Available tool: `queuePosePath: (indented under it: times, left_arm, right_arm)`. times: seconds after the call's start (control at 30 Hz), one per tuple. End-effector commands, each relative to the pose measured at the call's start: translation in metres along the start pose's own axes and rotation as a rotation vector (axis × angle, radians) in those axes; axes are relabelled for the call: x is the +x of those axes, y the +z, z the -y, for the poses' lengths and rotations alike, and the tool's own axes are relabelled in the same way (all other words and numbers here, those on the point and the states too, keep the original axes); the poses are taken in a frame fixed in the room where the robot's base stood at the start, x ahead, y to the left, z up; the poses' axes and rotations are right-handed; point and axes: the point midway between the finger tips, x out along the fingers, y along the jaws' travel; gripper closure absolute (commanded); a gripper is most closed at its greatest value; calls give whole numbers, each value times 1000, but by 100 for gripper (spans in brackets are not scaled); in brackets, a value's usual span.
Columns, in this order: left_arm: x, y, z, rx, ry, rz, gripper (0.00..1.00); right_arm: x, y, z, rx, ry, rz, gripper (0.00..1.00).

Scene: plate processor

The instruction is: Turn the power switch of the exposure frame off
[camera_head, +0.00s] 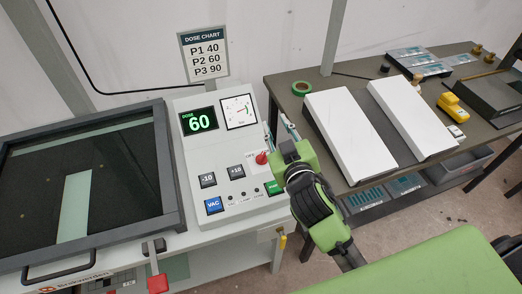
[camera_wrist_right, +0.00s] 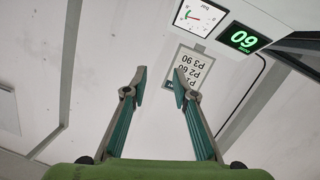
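The exposure frame's control panel (camera_head: 228,150) stands right of its dark glass lid. A red rotary knob (camera_head: 262,158), with a small label beside it partly reading OFF, sits at the panel's right edge; I take it as the power switch, its exact setting too small to read. My right gripper (camera_head: 287,125) is just right of the panel, near the knob but apparently apart from it. In the wrist view the right gripper (camera_wrist_right: 160,73) is open and empty, with the dose chart and green display beyond; the knob is not seen there. My left gripper is out of view.
The glass lid (camera_head: 28,200) is shut at left. VAC (camera_head: 214,205), -10, +10 and green buttons (camera_head: 274,187) lie close to the knob. A dose chart (camera_head: 205,55) stands behind the panel. A dark table (camera_head: 285,85) with white sloped boards is at right.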

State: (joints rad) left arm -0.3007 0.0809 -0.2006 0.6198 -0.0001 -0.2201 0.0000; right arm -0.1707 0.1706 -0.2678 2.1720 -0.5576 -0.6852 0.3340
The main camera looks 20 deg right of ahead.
Motion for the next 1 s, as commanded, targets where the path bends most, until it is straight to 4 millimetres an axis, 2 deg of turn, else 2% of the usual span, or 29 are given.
queuePosePath:
  times: [0.03,0.1,0.2,0.33,0.4,0.47,0.53,0.6,0.67,0.77,0.87,0.97,1.0]
  left_arm:
    - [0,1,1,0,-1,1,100]
    - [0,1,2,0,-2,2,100]
    - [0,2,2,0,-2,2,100]
    - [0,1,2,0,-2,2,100]
    - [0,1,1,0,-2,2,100]
    - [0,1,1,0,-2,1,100]
    - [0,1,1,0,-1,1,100]
    - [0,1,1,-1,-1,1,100]
    - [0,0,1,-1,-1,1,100]
    - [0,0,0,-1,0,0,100]
    - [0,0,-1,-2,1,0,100]
    - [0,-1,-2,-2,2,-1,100]
    - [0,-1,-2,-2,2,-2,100]
  right_arm:
    - [12,-36,4,-28,-5,-121,74]
    - [19,-84,16,-73,-28,-289,74]
    - [19,-145,43,-154,-91,-517,74]
    - [5,-206,92,-289,-224,-779,74]
    - [-7,-225,123,-377,-318,-897,74]
    - [-17,-235,149,-461,-409,-983,74]
    - [-27,-236,180,-568,-525,-1060,74]
    - [-36,-228,208,-685,-652,-1112,74]
    - [-39,-215,228,-791,-765,-1133,74]
    - [-39,-181,250,-977,-960,-1114,74]
    - [-29,-139,255,-1167,-1149,-1023,74]
    - [-12,-96,239,-1351,-1324,-856,74]
    - [-3,-80,226,-1420,-1384,-769,74]
